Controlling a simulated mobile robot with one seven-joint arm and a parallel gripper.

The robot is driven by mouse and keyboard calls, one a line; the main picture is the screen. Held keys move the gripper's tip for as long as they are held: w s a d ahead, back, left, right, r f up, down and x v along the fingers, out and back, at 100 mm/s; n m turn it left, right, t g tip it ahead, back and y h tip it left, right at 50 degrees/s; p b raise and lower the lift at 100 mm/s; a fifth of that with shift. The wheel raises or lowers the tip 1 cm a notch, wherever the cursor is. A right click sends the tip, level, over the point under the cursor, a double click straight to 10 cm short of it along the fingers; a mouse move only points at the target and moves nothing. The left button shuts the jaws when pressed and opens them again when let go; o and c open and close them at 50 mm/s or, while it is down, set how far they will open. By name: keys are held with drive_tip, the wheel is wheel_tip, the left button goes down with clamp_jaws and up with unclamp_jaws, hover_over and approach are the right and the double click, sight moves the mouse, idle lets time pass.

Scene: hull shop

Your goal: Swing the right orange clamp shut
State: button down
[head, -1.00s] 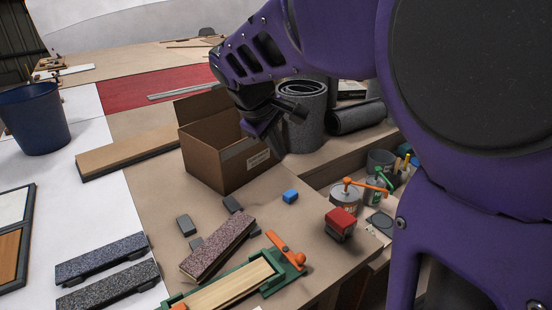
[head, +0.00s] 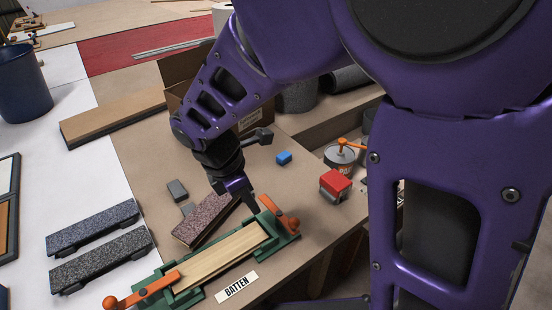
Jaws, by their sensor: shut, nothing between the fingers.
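A green jig (head: 187,300) holds a pale wooden batten (head: 225,258). The right orange clamp (head: 277,214) is a lever with a round knob at the jig's right end. Its arm points to the upper left, beyond the batten's end rather than across it. The left orange clamp (head: 145,289) reaches toward the batten's left end. My gripper (head: 251,206) is shut and empty, pointing down just left of the right clamp's free tip. I cannot tell whether it touches the lever.
A speckled block (head: 197,222) lies close behind the jig, partly hidden by my gripper. A BATTEN label (head: 237,287) lies in front. A cardboard box (head: 182,68) is behind my arm.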

drive_tip(key=b+x, duration=0.2)
drive_tip(key=x, duration=0.8)
drive_tip(key=d, duration=0.1)
drive_tip(key=w+d, duration=0.1)
drive_tip(key=d, duration=0.1)
drive_tip(key=shift+w+d+f+b, duration=0.25)
drive_tip(key=shift+d+f+b, duration=0.05)
drive_tip(key=shift+d+f, duration=0.1)
